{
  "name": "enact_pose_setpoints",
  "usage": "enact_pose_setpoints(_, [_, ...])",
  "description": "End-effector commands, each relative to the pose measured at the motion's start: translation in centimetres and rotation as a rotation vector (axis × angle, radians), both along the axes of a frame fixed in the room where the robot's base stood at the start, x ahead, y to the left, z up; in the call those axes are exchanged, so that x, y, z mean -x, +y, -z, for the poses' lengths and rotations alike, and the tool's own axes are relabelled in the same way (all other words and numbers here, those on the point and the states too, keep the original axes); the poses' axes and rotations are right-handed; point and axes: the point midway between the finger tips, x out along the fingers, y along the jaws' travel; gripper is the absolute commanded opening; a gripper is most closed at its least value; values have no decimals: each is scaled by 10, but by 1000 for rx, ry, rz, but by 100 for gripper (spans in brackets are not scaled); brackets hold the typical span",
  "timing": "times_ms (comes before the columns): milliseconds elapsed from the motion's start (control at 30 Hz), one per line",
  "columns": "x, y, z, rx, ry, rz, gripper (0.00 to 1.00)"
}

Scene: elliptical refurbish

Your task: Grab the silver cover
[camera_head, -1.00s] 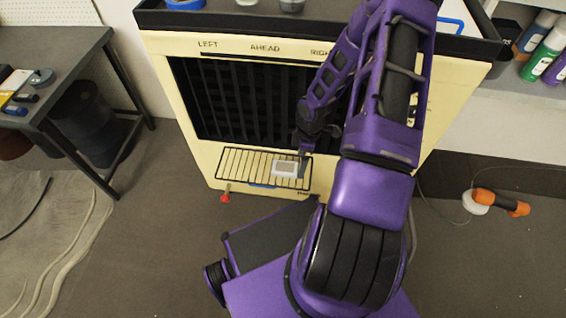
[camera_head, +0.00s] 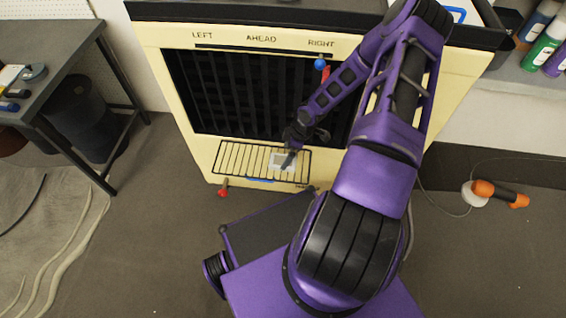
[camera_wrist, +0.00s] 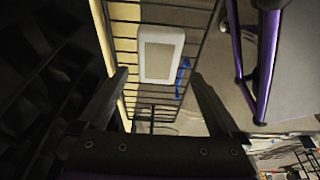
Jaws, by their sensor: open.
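The silver cover (camera_head: 279,164) is a small pale rectangular piece with a raised rim. It lies on the black wire rack at the foot of the cream cabinet. It also shows in the wrist view (camera_wrist: 161,54), between and beyond my fingertips. My gripper (camera_head: 289,160) is at the cover in the head view, and its dark fingers hide part of it. In the wrist view my gripper (camera_wrist: 160,77) is open, with one finger on each side and nothing held. Whether the fingers touch the cover cannot be told.
The wire rack (camera_head: 233,160) sticks out from the cream cabinet (camera_head: 157,75), below its dark slatted opening. A blue-knobbed lever (camera_head: 321,64) and a red-knobbed lever (camera_head: 223,191) are on the cabinet. A dark workbench (camera_head: 60,75) stands at left. An orange tool (camera_head: 497,192) lies at right.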

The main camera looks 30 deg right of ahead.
Motion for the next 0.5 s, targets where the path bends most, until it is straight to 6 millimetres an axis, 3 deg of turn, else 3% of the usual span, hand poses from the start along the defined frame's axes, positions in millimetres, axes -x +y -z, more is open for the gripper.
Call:
enact_pose_setpoints(200, [-5, 4, 34, -1, 2, -2, 100])
enact_pose_setpoints(500, [-7, 5, 42, 0, 1, 0, 100])
